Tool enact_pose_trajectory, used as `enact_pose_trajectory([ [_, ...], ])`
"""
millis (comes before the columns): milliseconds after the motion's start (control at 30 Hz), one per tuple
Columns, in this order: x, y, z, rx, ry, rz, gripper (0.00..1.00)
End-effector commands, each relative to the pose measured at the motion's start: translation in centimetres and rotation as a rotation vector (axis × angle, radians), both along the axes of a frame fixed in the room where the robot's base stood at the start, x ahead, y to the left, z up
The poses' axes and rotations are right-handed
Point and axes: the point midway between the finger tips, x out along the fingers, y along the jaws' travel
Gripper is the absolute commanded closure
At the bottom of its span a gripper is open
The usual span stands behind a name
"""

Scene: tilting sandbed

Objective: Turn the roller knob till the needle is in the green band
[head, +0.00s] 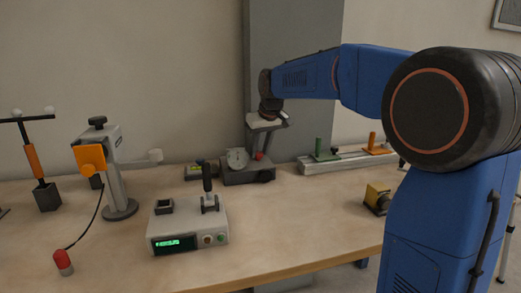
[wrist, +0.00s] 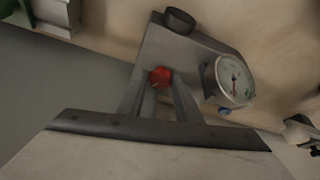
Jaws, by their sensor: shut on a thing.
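A grey box (head: 248,173) stands at the back of the table and bears a round white dial (head: 237,158). In the wrist view the dial (wrist: 234,80) shows a needle and a small green mark near its rim. The picture is too small to tell whether the needle lies in the green. A red knob (wrist: 160,76) is on the box beside the dial; it also shows in the head view (head: 259,156). My gripper (head: 260,152) reaches down from above, its two fingers shut on the red knob. The fingers hide part of the knob's sides.
A black cylinder (wrist: 180,20) sits at the box's end. A grey rail with green and orange uprights (head: 350,160) lies to the right. A device with a green display (head: 187,224) stands in front. A yellow-black block (head: 377,198) is front right. Bare table lies between them.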

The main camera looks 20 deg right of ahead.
Motion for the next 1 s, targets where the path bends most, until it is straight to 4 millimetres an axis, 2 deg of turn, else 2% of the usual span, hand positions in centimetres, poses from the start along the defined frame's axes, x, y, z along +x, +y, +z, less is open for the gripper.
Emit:
enact_pose_trajectory([
  [600, 0.06, 0.67, 0.01, -0.001, -0.001, -0.532, 0.92],
  [1000, 0.09, 0.79, 0.02, 0.001, 0.0, -0.694, 0.92],
])
